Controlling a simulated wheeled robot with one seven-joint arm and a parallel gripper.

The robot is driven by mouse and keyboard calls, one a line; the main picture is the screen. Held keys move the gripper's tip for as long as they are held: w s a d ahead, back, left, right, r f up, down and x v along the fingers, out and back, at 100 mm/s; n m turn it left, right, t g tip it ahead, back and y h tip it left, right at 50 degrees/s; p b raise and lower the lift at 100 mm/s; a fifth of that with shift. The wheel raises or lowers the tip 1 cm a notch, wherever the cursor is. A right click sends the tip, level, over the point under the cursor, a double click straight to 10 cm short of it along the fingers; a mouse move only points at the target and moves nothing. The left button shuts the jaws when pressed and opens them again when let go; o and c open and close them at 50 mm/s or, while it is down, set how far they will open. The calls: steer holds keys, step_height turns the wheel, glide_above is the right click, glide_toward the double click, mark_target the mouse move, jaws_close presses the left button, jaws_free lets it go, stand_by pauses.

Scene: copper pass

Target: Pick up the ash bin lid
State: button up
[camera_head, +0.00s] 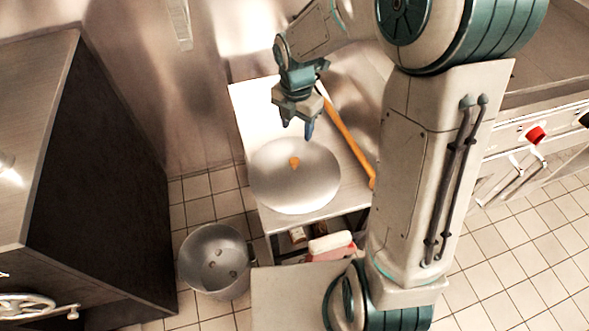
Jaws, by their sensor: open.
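The ash bin lid (268,187) is a round, silvery metal disc with a small orange knob (294,162) near its middle. It lies on a light metal worktop (252,103). My gripper (297,130) is open and empty, with its fingers pointing down. In the picture it is just above the lid's far edge, apart from the knob; its exact height over the lid is hard to tell. A round grey metal bin (200,250), open at the top with dark spots inside, stands on the floor to the lower left of the lid.
A long orange handle (348,141) lies close along the lid's right side. A shelf under the worktop holds a red and white item (331,246). A dark cabinet (105,170) stands left. A stove with a red knob (536,135) is at right, beyond tiled floor.

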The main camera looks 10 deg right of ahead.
steer(key=f+n, duration=0.2)
steer(key=b, duration=0.2)
glide_above(294, 160)
step_height(294, 160, down, 8)
steer(key=shift+a+r, duration=0.1)
steer(key=shift+r, duration=0.05)
step_height(294, 160, down, 6)
steer(key=shift+s+r, duration=0.1)
steer(key=shift+r, duration=0.05)
jaws_close()
